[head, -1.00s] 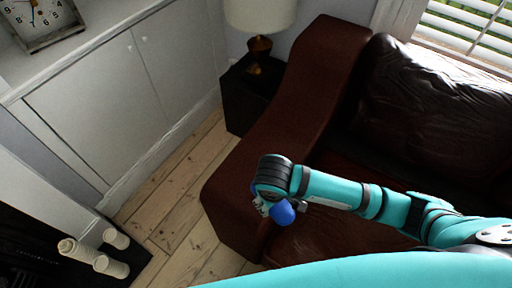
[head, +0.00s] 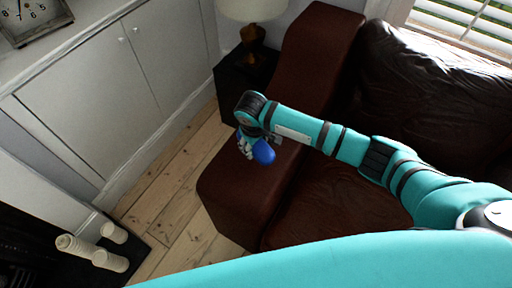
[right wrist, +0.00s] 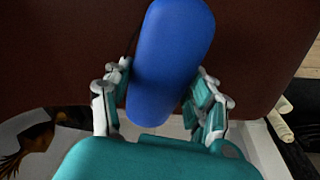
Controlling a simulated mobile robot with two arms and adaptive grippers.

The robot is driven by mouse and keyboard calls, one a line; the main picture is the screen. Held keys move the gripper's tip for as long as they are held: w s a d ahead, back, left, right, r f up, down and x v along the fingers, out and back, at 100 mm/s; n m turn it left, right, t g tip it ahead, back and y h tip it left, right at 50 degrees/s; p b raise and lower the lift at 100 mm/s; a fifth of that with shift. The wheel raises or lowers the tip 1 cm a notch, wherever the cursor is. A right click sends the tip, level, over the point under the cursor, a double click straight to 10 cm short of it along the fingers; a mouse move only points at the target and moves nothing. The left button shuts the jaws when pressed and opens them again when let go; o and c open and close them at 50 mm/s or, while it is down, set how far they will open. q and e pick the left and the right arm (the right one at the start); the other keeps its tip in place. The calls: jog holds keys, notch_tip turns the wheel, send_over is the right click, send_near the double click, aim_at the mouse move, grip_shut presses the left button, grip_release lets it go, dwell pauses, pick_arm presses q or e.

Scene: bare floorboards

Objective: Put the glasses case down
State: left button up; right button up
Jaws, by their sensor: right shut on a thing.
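The glasses case (head: 264,152) is a smooth blue rounded case. It also shows in the right wrist view (right wrist: 170,65), between the two fingers. My right gripper (head: 249,146) is shut on the case and holds it over the brown leather sofa's arm (head: 238,190). In the right wrist view my right gripper (right wrist: 160,100) has a finger on each side of the case. I cannot tell how far the case is above the leather. My left gripper is not in view.
A dark side table (head: 232,85) with a lamp (head: 253,40) stands behind the sofa arm. White cabinets (head: 90,90) line the left. Cream candles (head: 110,260) stand at lower left. Bare floorboards (head: 170,200) lie between the cabinets and the sofa.

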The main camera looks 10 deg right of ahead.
aim_at(254, 150)
jog(key=shift+f, duration=1.1)
jog(key=shift+f, duration=0.1)
jog(key=o, duration=1.2)
jog(key=r, duration=0.4)
jog(key=s+r, duration=0.1)
jog(key=r, duration=0.3)
jog(key=s+a+r+p, duration=0.1)
jog(key=r, duration=0.3)
